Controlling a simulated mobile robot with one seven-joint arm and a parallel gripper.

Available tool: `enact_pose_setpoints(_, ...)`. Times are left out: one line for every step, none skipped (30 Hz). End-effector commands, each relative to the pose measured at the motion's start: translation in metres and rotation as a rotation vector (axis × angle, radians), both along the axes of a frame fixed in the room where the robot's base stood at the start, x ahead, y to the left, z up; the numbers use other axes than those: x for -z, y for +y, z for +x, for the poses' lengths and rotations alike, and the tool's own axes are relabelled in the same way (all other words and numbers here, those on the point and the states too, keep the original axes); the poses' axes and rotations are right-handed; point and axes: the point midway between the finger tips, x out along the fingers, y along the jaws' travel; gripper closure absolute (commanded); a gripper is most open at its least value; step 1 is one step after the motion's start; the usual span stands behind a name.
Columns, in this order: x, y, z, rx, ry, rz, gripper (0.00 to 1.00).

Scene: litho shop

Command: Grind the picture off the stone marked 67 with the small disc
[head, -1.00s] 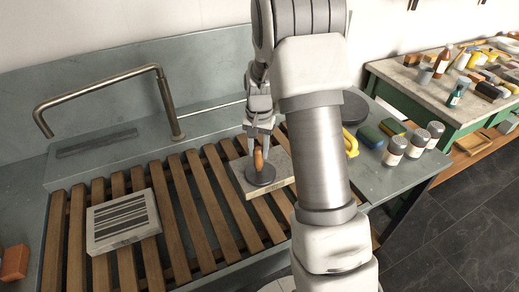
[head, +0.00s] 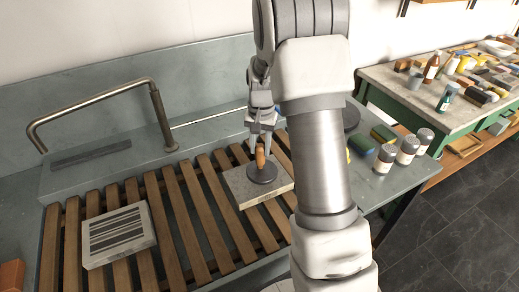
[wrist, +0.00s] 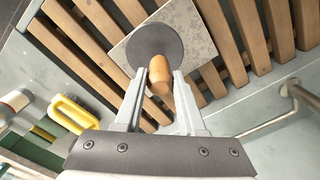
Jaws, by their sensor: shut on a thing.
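My gripper (head: 260,148) is shut on the upright wooden handle (wrist: 160,75) of the small disc (head: 262,173). The round dark grey disc (wrist: 154,44) lies flat against the top of a pale grey stone (head: 240,192), towards its back right part. This stone (wrist: 197,30) rests on the wooden slats; its bare top looks mottled grey, and I see no clear picture or number on it. A second stone (head: 92,256) with dark stripes on top lies on the slats at the left. I cannot read a number on either stone.
A bent metal tap (head: 165,120) stands behind the slatted rack (head: 180,210). Jars (head: 407,150) and a green-and-yellow sponge (head: 384,133) stand on the right ledge. A yellow-handled thing (wrist: 75,115) shows in the wrist view. A cluttered bench (head: 400,88) is further right.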

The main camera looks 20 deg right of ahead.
Motion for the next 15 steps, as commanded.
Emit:
enact_pose_setpoints(-0.010, 0.000, 0.001, -0.001, -0.004, -0.001, 1.00)
enact_pose_setpoints(-0.013, -0.001, 0.001, -0.001, -0.004, -0.001, 1.00)
enact_pose_setpoints(-0.016, -0.001, 0.001, -0.001, -0.004, 0.000, 1.00)
enact_pose_setpoints(-0.019, -0.001, 0.001, -0.001, -0.004, 0.000, 1.00)
enact_pose_setpoints(-0.022, -0.001, 0.001, -0.001, -0.004, 0.000, 1.00)
enact_pose_setpoints(-0.025, -0.002, 0.000, -0.001, -0.004, 0.000, 1.00)
enact_pose_setpoints(-0.028, -0.002, 0.000, -0.001, -0.004, 0.000, 1.00)
enact_pose_setpoints(-0.031, -0.002, 0.000, -0.002, -0.004, 0.000, 1.00)
enact_pose_setpoints(-0.034, -0.002, 0.000, -0.002, -0.004, 0.000, 1.00)
enact_pose_setpoints(-0.035, -0.002, 0.000, -0.002, -0.004, 0.000, 1.00)
enact_pose_setpoints(-0.037, -0.003, 0.000, -0.002, -0.004, 0.000, 1.00)
enact_pose_setpoints(-0.038, -0.003, 0.000, -0.002, -0.004, 0.000, 1.00)
enact_pose_setpoints(-0.039, -0.003, 0.000, -0.002, -0.004, 0.000, 1.00)
enact_pose_setpoints(-0.039, -0.003, 0.000, -0.002, -0.004, 0.000, 1.00)
enact_pose_setpoints(-0.039, -0.003, 0.000, -0.002, -0.004, 0.000, 1.00)
